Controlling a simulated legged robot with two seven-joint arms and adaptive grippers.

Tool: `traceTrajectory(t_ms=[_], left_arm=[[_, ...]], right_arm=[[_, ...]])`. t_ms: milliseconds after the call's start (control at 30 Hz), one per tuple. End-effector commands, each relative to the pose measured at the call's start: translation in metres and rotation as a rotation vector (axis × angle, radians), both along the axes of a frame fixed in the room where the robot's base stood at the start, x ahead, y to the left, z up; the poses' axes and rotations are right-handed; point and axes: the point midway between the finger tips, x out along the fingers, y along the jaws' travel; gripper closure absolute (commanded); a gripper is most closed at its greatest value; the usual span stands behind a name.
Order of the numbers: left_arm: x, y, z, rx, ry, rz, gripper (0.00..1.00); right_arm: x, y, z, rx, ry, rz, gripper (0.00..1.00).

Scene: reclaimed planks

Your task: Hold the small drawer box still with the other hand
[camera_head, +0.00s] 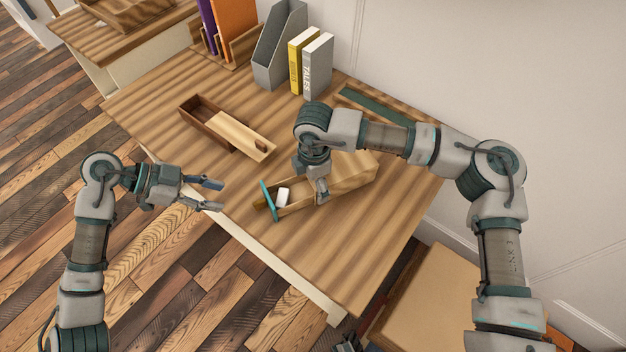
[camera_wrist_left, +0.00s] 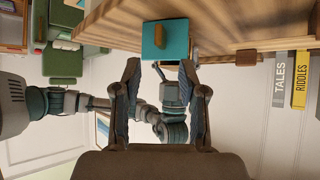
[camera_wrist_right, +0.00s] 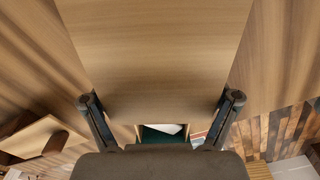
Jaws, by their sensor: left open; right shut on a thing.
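The small drawer box (camera_head: 352,176) is pale wood and rests on the table near its front right. Its drawer stands open towards the lower left, with a teal front (camera_head: 268,201) and a white item (camera_head: 283,196) inside. In the left wrist view the teal front (camera_wrist_left: 165,42) shows a wooden knob. My right gripper (camera_head: 322,196) is shut on the box, with its fingers on either side of the wooden body (camera_wrist_right: 165,55) in the right wrist view. My left gripper (camera_head: 214,195) is open and empty, apart from the teal front and to its left.
A long wooden box with a pale sliding lid (camera_head: 230,131) lies behind the drawer. A grey file holder (camera_head: 276,50), a yellow book (camera_head: 300,55) and a grey book (camera_head: 318,65) stand at the back. Bare table lies at the left.

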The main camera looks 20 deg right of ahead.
Motion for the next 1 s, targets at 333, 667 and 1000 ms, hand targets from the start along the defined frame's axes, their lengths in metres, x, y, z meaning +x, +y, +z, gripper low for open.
traceTrajectory(t_ms=[333,667,1000], left_arm=[[0.0,0.0,0.0,0.0,0.0,0.0,0.58],[0.0,0.002,-0.002,-0.015,-0.02,-0.012,1.0],[-0.011,0.041,-0.025,-0.276,-0.529,-0.234,1.0]], right_arm=[[0.0,0.0,-0.001,0.0,0.001,0.0,0.61],[0.0,0.0,-0.001,0.0,0.001,0.0,0.61],[0.0,0.0,-0.001,0.0,0.001,0.001,0.61]])
